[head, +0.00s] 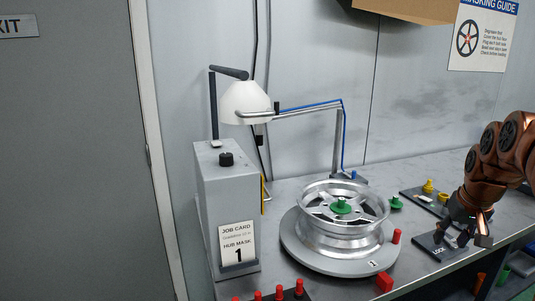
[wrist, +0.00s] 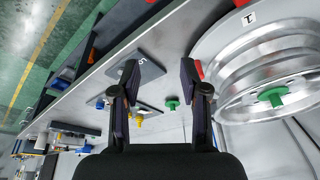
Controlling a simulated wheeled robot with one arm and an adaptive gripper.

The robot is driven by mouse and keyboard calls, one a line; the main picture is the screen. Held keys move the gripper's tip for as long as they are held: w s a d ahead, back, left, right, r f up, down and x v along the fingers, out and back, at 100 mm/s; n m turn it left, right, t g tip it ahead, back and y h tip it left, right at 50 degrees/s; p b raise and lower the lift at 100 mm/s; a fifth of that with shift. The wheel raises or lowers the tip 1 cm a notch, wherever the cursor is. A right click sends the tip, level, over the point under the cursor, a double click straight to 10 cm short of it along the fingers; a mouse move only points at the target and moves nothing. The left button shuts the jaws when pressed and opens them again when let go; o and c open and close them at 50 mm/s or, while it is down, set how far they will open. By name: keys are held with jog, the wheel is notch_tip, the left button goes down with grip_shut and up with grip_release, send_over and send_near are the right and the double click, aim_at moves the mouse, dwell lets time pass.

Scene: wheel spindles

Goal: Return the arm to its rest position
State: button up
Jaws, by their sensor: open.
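My arm (head: 492,165) is at the right of the head view, reaching down over the bench. The wheel also shows at the right of the wrist view (wrist: 260,75).
A grey box (head: 208,185) with a job card (head: 238,245) and white lamp (head: 246,102) stands left of the wheel. Red pegs (head: 280,291) line the front. A red block (head: 384,282), another green plug (head: 395,202) and yellow pieces (head: 428,187) sit near the wheel and gripper.

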jog(key=s+a+n+g+y+p, duration=0.1)
jog(key=s+a+p, duration=0.1)
jog(key=s+a, duration=0.6)
jog(key=s+a+n+g+p, duration=0.15)
jog(key=s+a, duration=0.25)
jog(key=a, duration=0.8)
jog(key=s+a+f+g+p, duration=0.1)
jog(key=s+a+f+p, duration=0.1)
jog(key=s, duration=0.6)
jog(key=s+a+f+n+g+p, duration=0.1)
jog(key=s+a+f+p, duration=0.1)
jog(key=s+a, duration=0.3)
jog(key=s, duration=0.4)
jog(key=shift+s, duration=0.25)
